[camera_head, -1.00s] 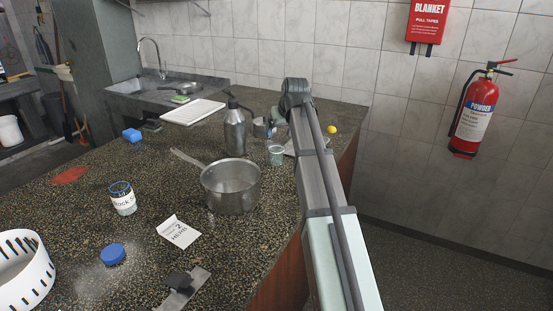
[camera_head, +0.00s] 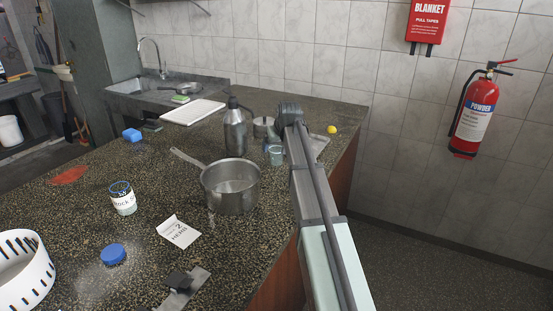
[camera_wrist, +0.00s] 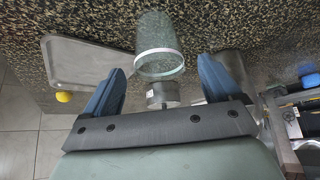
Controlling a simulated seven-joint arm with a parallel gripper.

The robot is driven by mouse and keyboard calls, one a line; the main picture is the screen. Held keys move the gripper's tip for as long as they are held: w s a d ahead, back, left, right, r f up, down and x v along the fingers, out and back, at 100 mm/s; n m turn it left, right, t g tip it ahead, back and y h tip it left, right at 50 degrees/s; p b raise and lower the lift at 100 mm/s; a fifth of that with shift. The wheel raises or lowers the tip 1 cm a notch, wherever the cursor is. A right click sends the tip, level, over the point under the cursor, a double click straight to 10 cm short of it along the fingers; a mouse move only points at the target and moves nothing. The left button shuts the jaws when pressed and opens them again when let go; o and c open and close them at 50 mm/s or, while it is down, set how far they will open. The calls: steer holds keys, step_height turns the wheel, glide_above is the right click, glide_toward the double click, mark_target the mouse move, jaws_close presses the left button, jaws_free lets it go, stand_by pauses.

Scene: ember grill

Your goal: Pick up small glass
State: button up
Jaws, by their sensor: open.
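The small glass (camera_head: 276,157) is clear and stands on the speckled counter, just left of my arm's end in the head view. In the wrist view the small glass (camera_wrist: 160,40) shows with its pale rim between and ahead of the two blue fingers. My gripper (camera_wrist: 162,68) is open, with a finger on each side of the glass's line and nothing held. I cannot tell how far the fingertips are from the glass.
A metal cup (camera_head: 261,127) stands behind the glass, and a steel bottle (camera_head: 235,132) is to its left. A saucepan (camera_head: 231,188) stands nearer. A grey tray (camera_wrist: 85,62) lies beside the glass, with a yellow ball (camera_head: 332,129) close by. The counter's right edge is near.

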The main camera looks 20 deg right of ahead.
mark_target(276, 149)
steer(key=x, duration=0.3)
steer(key=shift+w+f, duration=0.1)
steer(key=shift+f, duration=0.15)
steer(key=c, duration=1.1)
